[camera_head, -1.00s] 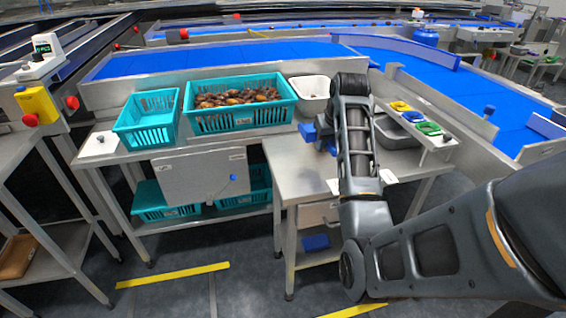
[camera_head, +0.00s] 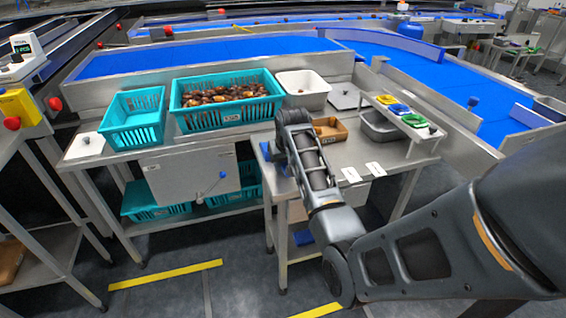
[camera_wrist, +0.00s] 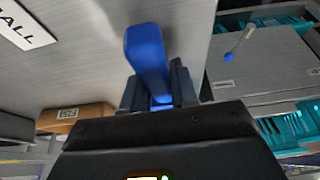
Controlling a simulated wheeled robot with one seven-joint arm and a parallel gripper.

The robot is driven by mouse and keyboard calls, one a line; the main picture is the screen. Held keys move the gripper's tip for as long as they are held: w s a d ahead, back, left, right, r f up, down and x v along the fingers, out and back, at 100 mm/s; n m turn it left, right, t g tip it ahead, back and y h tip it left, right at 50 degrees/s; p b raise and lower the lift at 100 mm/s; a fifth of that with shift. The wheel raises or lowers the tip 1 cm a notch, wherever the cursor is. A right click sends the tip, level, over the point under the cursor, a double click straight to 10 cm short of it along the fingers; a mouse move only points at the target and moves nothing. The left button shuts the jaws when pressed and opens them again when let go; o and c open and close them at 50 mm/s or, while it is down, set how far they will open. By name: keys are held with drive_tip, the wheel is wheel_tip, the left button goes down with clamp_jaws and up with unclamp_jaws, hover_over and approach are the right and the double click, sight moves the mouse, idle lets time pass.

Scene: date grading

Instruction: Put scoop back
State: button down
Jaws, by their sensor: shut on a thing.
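The scoop (camera_wrist: 147,48) shows as a blue piece, probably its handle, between my fingers in the wrist view. My gripper (camera_wrist: 160,92) is shut on it. In the head view my arm covers most of the gripper; blue parts (camera_head: 280,158) show beside the arm, by the left edge of the right-hand steel table (camera_head: 345,155). The rest of the scoop is hidden, and I cannot tell whether it touches the table. No clear holder for the scoop shows.
Behind stand an empty teal crate (camera_head: 133,137), a teal crate (camera_head: 228,122) of dates and a white tub (camera_head: 305,101). A brown box (camera_head: 342,134), a grey bin (camera_head: 378,134) and a rack of coloured trays (camera_head: 408,127) are right. A blue-knobbed lever (camera_head: 213,184) sticks out left.

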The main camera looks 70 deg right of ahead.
drive_tip(key=shift+f, duration=0.15)
drive_tip(key=c, duration=0.9)
unclamp_jaws()
